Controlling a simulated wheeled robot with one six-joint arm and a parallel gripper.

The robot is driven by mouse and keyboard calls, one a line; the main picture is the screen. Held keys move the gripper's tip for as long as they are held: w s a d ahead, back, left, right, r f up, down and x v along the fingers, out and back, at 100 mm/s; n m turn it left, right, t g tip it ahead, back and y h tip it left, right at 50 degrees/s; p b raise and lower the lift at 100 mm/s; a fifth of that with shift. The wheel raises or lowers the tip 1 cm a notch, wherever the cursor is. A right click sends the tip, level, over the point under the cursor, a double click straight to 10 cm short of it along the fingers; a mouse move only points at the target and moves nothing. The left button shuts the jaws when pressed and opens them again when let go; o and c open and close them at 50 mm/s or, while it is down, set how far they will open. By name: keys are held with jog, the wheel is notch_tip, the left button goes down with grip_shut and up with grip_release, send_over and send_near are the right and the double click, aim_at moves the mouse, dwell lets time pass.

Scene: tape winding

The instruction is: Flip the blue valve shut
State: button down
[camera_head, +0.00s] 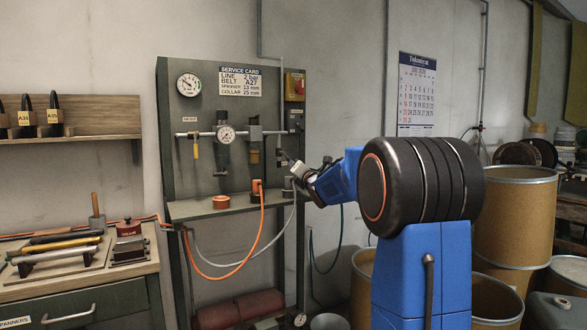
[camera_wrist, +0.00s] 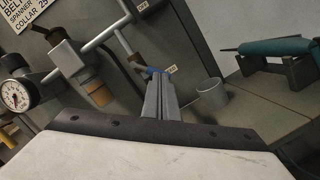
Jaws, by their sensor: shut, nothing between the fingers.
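A small blue piece, which looks like the blue valve's handle (camera_wrist: 154,70), shows in the wrist view at the lower end of a grey pipe. It lies right at the tips of my gripper (camera_wrist: 157,84). The fingers are shut together with nothing between them. They overlap the valve in the view, so I cannot tell whether they touch it. A small tag sits just right of the handle. In the head view my gripper (camera_head: 296,169) is at the right side of the grey panel (camera_head: 172,140). The blue handle cannot be made out there.
The panel carries a horizontal pipe with a gauge (camera_head: 226,134) and a yellow handle (camera_head: 196,151). An orange hose (camera_head: 262,215) hangs from its shelf. A grey cup (camera_wrist: 211,95) stands right of my fingers. A teal tool (camera_wrist: 270,47) lies farther right.

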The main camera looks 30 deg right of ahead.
jog(key=shift+d+r+n+y, duration=0.25)
jog(key=shift+d+n, duration=0.15)
jog(key=shift+n, duration=0.75)
jog(key=shift+d+r+n+y, duration=0.25)
jog(key=shift+d+n, duration=0.1)
jog(key=shift+n, duration=0.8)
jog(key=shift+d+r+n+t+y, duration=0.15)
jog(key=shift+d+r+n+y, duration=0.15)
jog(key=shift+n, duration=0.65)
jog(key=shift+d+r+n+t+y, duration=0.2)
jog(key=shift+r+n, duration=0.1)
jog(key=shift+n, duration=0.65)
dwell(1.0)
